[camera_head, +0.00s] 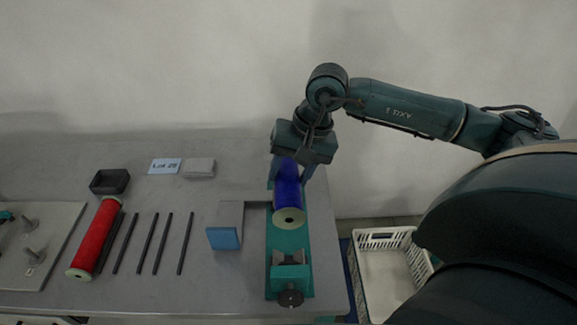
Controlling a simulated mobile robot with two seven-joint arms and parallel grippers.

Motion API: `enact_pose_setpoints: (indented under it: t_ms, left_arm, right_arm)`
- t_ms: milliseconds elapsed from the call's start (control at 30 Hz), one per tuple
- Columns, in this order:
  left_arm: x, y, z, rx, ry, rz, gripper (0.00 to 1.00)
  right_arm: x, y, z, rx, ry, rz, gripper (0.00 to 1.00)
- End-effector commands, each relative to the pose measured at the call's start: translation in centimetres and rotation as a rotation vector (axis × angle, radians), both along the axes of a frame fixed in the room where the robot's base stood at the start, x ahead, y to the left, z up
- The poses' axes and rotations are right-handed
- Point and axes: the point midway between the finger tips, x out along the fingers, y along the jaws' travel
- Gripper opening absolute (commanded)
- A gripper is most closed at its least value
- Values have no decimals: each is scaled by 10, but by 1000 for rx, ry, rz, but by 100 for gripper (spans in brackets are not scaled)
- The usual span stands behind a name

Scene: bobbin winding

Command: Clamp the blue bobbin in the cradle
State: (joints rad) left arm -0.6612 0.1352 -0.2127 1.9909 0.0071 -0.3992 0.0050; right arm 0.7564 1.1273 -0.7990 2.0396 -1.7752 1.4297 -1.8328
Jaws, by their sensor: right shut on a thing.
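The blue bobbin (288,194) has a pale end disc facing me and lies lengthwise over the green cradle (290,240). I cannot tell whether it rests in the cradle or hangs just above it. The cradle has a grey block and a dark round knob (291,297) at its near end, with a gap between the bobbin's near end and that block. My right gripper (291,174) reaches down from behind, its fingers either side of the bobbin's far part, shut on it. The bobbin's far end is hidden by the gripper.
A grey block with a blue face (224,238) stands left of the cradle. Further left are several dark rods (164,243), a red bobbin (97,238), a black tray (110,190), a label card (165,166) and a pegged board (38,275). A white basket (387,242) is beyond the table's right edge.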

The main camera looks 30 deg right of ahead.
Motion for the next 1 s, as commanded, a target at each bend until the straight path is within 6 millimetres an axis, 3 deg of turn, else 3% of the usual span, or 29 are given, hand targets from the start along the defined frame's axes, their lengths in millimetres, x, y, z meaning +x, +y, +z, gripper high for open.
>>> enact_pose_setpoints:
  t_ms: [267,700,1000]
  left_arm:
    - [0,0,-8,0,-1,-3,0]
    - [6,-10,-6,-14,-53,-37,0]
    - [4,-12,-5,-17,-54,-45,0]
  right_arm:
    - [1,-1,-16,4,-2,-4,18]
    - [1,0,-63,4,-3,-3,18]
    - [0,0,-69,3,-2,-2,18]
